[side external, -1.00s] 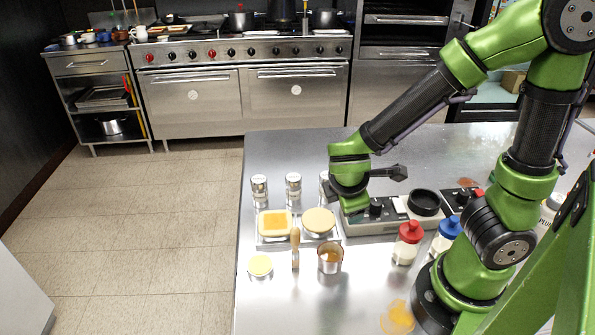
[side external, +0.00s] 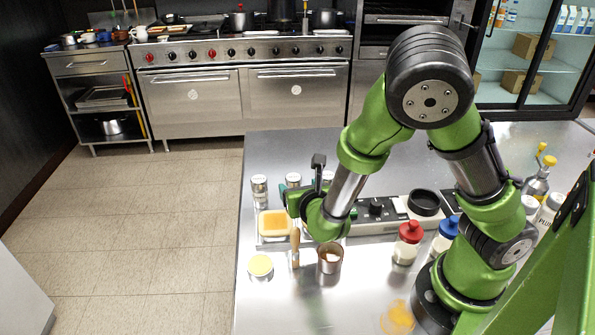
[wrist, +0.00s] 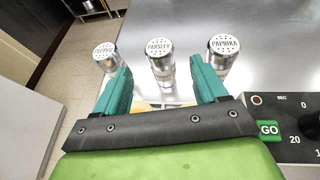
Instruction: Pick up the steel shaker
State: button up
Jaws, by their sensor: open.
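Three steel shakers with perforated lids stand upright in a row. In the wrist view they are labelled PEPPER (wrist: 104,55), PARSLEY (wrist: 160,62) and PAPRIKA (wrist: 223,52), from left to right. In the side view they are the left shaker (side external: 259,188), the middle shaker (side external: 293,180) and the right shaker (side external: 327,177), the last two partly hidden by my gripper. My gripper (wrist: 160,75) is open and empty, its teal fingers pointing toward the row. The parsley shaker shows in the gap between the fingers, apart from them. In the side view my gripper (side external: 292,200) is just in front of the row.
A tray with a yellow-topped food block (side external: 273,224) lies below my gripper. A wooden-handled brush (side external: 295,245), a metal cup (side external: 330,258) and a yellow-lidded jar (side external: 261,267) stand nearer. A control panel (wrist: 283,125) is at the right. The steel table behind the shakers is clear.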

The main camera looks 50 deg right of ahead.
jog(key=shift+f, duration=1.25)
jog(key=x, duration=0.5)
jog(key=shift+r, duration=0.15)
jog(key=c, duration=1.2)
